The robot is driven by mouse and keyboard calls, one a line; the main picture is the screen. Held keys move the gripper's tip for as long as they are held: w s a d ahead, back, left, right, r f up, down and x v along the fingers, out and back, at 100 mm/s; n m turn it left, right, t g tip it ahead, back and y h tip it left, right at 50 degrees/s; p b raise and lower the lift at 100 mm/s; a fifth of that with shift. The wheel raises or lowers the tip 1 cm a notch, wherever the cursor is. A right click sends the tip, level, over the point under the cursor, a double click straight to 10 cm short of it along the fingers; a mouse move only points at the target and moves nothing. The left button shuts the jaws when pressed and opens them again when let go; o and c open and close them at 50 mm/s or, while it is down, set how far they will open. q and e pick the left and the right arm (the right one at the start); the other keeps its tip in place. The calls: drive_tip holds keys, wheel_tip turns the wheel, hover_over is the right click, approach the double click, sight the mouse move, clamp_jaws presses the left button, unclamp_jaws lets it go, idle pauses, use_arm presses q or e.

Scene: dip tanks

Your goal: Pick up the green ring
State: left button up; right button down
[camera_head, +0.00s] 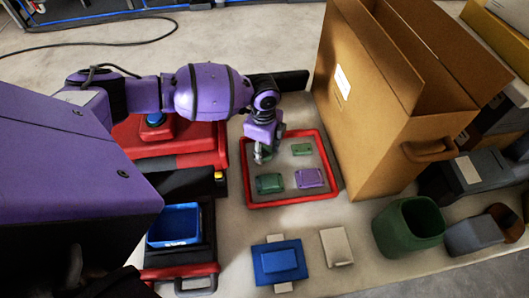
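A shallow tray with a red rim (290,203) lies on the light table. In it are a larger green piece (270,184) at the front left, a small green piece (301,149) at the back and a purple piece (309,178) at the front right. I cannot tell whether either green piece is a ring. My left gripper (261,156) points down over the tray's back left part, behind the larger green piece. Its fingers are small and dark here, so I cannot see whether they are apart or hold something. My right gripper is not in view.
A tall open cardboard box (375,110) stands close to the tray's right. A green bin (408,228) and a grey cup (474,236) are at front right. A blue block (279,261), a pale block (336,247) and a blue tray (174,225) lie in front.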

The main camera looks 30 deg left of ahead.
use_arm(q)
drive_tip(key=c, duration=0.6)
